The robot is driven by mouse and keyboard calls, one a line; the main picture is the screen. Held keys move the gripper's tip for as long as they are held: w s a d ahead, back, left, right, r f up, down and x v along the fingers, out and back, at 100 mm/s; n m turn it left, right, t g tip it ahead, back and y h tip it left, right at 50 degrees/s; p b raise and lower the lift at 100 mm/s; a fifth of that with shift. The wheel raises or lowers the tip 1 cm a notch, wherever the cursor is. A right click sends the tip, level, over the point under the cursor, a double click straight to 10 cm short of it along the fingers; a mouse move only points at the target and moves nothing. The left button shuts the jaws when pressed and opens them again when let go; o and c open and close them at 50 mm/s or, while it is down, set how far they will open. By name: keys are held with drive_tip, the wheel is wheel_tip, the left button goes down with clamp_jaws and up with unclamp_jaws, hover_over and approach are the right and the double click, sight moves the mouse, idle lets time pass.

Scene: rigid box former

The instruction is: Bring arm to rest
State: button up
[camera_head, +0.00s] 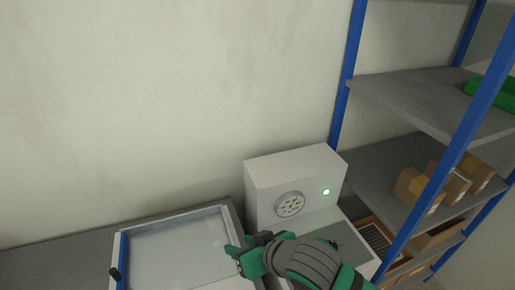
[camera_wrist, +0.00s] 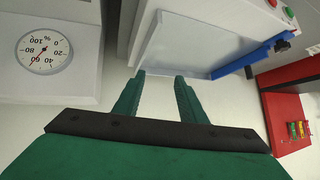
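My gripper (camera_head: 236,250) is green and dark, and shows at the bottom middle of the head view, in front of the white machine (camera_head: 265,188). In the wrist view its two green fingers (camera_wrist: 160,88) stand apart with nothing between them. The white machine has a round grille and a lit green light. A shallow tray-like unit with a pale panel (camera_head: 175,250) and a blue edge lies left of the gripper; it also shows in the wrist view (camera_wrist: 190,45). I cannot tell whether the gripper touches anything.
A blue-post shelf rack (camera_head: 345,85) stands at the right with cardboard boxes (camera_head: 412,188) and a green bin (camera_head: 490,92). In the wrist view a white housing with a dial gauge (camera_wrist: 43,52) is at left and a red box (camera_wrist: 290,105) at right. A grey worktop (camera_head: 50,265) runs along the wall.

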drive_tip(key=w+a+r+m+t+y, duration=0.15)
drive_tip(key=a+r+t+y, duration=0.3)
drive_tip(key=r, duration=0.55)
drive_tip(key=w+a+r+m+t+y, duration=0.1)
drive_tip(key=w+a+r+t+y, duration=0.25)
drive_tip(key=a+r, duration=0.4)
drive_tip(key=s+d+f+m+t+h, duration=0.25)
drive_tip(key=f+m+h, duration=0.2)
drive_tip(key=f, duration=0.25)
drive_tip(key=s+d+f+m+t+h, duration=0.1)
drive_tip(key=s+d+f+m+h, duration=0.3)
drive_tip(key=f+h, duration=0.2)
drive_tip(key=s+d+f+m+t+h, duration=0.1)
drive_tip(key=s+d+f+m+h, duration=0.3)
drive_tip(key=f, duration=0.3)
drive_tip(key=s+d+f+n+g, duration=0.2)
drive_tip(key=s+f+n, duration=0.2)
drive_tip(key=s+f, duration=0.3)
drive_tip(key=s+d+f+n+g, duration=0.2)
drive_tip(key=s+f, duration=0.5)
drive_tip(key=s, duration=0.9)
drive_tip(key=d+n, duration=0.1)
drive_tip(key=n, duration=0.1)
drive_tip(key=shift+s+d+n, duration=0.15)
drive_tip(key=shift+s+n, duration=0.15)
drive_tip(key=shift+n, duration=0.1)
